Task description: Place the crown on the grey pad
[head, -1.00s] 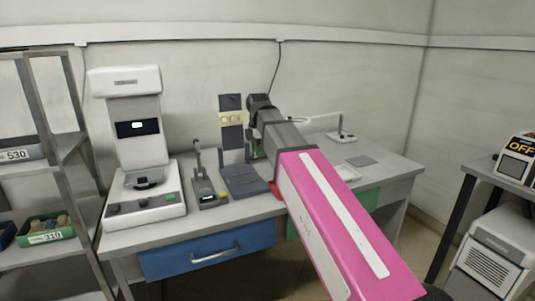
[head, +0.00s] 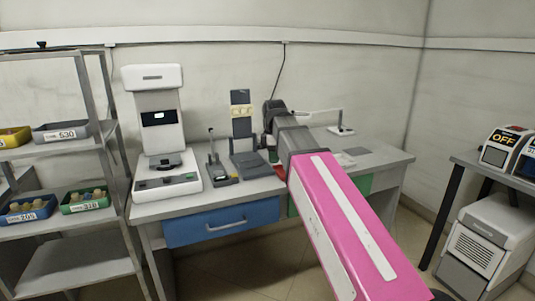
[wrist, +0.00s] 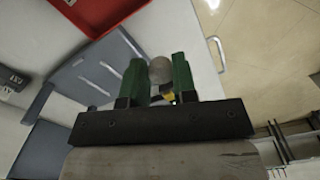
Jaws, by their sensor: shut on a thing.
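The crown (wrist: 160,70) shows in the wrist view as a small rounded grey-beige piece between the green fingers. My gripper (wrist: 160,80) is shut on it, with a bit of yellow just below. In the head view my gripper (head: 272,153) is over the workbench, mostly hidden behind my pink and grey arm; the crown cannot be made out there.
A white machine (head: 165,140), a small dark stand (head: 217,170) and a dark flat tray (head: 252,165) stand on the bench left of my arm. A thin-armed white stand (head: 341,130) is behind the pad. A shelf with bins (head: 85,200) is at far left.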

